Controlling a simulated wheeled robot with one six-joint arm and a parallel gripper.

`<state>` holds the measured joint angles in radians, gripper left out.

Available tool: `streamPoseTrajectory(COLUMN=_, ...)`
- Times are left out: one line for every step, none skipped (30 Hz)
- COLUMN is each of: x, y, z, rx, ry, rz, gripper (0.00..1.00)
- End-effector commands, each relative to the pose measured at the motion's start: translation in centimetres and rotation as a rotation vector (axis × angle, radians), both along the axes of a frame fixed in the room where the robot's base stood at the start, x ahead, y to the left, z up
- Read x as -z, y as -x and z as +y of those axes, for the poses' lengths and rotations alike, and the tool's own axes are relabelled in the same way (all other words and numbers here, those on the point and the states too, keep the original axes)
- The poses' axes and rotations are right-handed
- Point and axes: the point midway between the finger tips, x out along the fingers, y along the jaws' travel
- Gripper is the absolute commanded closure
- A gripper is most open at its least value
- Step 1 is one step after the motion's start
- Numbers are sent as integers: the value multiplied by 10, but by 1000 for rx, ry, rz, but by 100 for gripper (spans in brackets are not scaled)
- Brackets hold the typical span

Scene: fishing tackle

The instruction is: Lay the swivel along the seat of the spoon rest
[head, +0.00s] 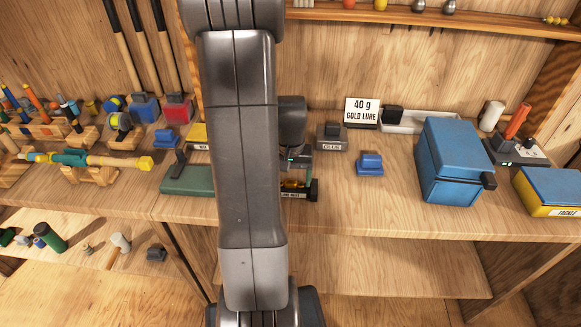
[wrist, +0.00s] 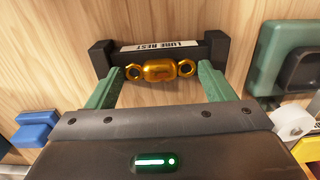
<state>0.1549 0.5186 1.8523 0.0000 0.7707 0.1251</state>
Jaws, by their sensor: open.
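The swivel (wrist: 160,70) is gold, with a thick middle and a dark-holed ring at each end. It lies lengthwise along the black rest (wrist: 222,46), between its two raised ends; the rest's label reads "LURE REST". In the head view the swivel (head: 292,184) and the rest (head: 314,190) show just right of my arm, which hides part of them. My gripper (wrist: 160,74) is open, its green fingers apart on either side of the swivel, near its rings. Whether a finger touches a ring I cannot tell.
The bench top between the blue block and the front edge is clear.

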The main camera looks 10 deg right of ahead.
Motion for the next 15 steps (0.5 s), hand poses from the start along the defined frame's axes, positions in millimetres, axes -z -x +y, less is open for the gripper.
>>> streamPoseTrajectory(x=-5, y=-1, z=0, rx=0, ry=1, rz=-3, gripper=24)
streamPoseTrajectory(x=-8, y=-1, z=0, rx=0, ry=1, rz=-4, gripper=24)
streamPoseTrajectory(x=-13, y=-1, z=0, rx=0, ry=1, rz=-4, gripper=24)
streamPoseTrajectory(x=-18, y=-1, z=0, rx=0, ry=0, rz=-5, gripper=24)
streamPoseTrajectory(x=-24, y=-1, z=0, rx=0, ry=1, rz=-6, gripper=24)
streamPoseTrajectory(x=-31, y=-1, z=0, rx=0, ry=1, rz=-7, gripper=24)
streamPoseTrajectory(x=-38, y=-1, z=0, rx=0, ry=1, rz=-7, gripper=24)
streamPoseTrajectory(x=-45, y=-2, z=0, rx=0, ry=1, rz=-7, gripper=24)
streamPoseTrajectory(x=-54, y=-2, z=0, rx=0, ry=1, rz=-8, gripper=24)
streamPoseTrajectory(x=-60, y=-1, z=0, rx=0, ry=1, rz=-7, gripper=24)
streamPoseTrajectory(x=-67, y=-1, z=0, rx=0, ry=1, rz=-7, gripper=24)
streamPoseTrajectory(x=-75, y=-1, z=0, rx=0, ry=1, rz=-7, gripper=24)
streamPoseTrajectory(x=-81, y=-1, z=0, rx=0, ry=1, rz=-6, gripper=24)
streamPoseTrajectory(x=-87, y=-1, z=0, rx=0, ry=1, rz=-7, gripper=24)
streamPoseTrajectory(x=-94, y=-1, z=0, rx=0, ry=1, rz=-6, gripper=24)
